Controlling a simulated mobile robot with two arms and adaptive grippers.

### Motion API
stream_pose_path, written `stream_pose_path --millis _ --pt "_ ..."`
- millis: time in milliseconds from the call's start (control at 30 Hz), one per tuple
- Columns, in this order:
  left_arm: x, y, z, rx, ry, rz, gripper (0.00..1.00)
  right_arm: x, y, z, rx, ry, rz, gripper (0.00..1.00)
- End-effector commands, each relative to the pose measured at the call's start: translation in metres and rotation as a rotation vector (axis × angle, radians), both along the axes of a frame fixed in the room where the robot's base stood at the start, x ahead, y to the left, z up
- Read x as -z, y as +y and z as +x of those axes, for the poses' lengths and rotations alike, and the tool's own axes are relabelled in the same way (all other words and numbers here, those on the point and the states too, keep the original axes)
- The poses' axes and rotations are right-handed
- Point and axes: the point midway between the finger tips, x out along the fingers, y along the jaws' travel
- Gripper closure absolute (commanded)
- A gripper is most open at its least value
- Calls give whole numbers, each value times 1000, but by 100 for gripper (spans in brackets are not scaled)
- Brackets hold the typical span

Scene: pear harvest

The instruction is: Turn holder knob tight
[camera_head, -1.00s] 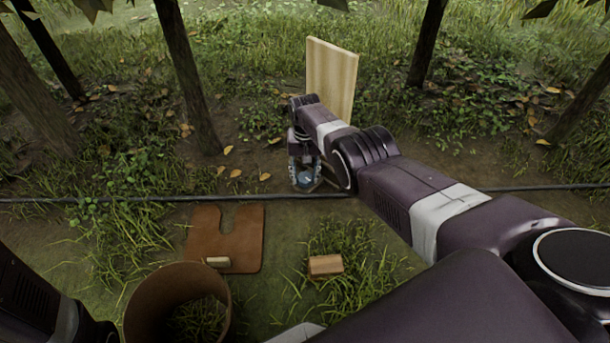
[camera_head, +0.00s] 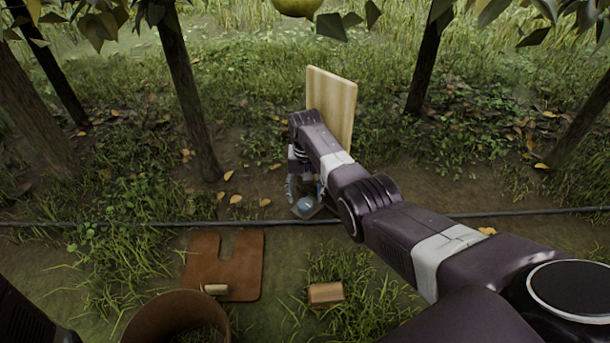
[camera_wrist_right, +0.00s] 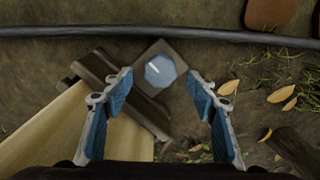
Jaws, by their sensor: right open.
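The holder knob (camera_head: 305,204) is a pale blue, many-sided disc on a square brown plate at the foot of an upright wooden board (camera_head: 332,95). In the right wrist view the knob (camera_wrist_right: 160,71) lies between the fingertips in the picture, with the board (camera_wrist_right: 60,135) slanting at lower left. My right gripper (camera_head: 305,190) is open and empty, pointing down over the knob. Its blue-padded fingers (camera_wrist_right: 160,85) stand clear on both sides of the knob, apparently above it. Whether the knob is tight cannot be told. My left gripper is out of view.
A black hose (camera_head: 150,224) runs across the ground close to the plate. A brown notched mat (camera_head: 198,262), a wooden block (camera_head: 326,294) and a round brown container (camera_head: 150,318) lie nearer. Tree trunks stand behind, and a pear (camera_head: 298,6) hangs at the top.

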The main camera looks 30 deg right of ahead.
Motion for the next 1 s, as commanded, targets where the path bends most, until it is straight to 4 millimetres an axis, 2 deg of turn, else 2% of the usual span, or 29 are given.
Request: stream_pose_path --millis 200,433,600,1000 --pt "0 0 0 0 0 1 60 -40 0 3 1 -8 0 47" --pt "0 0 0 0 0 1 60 -74 0 2 1 -4 0 47" --pt "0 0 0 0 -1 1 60 -84 0 1 1 -2 0 47" --pt "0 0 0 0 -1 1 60 -85 0 1 1 -2 0 47"
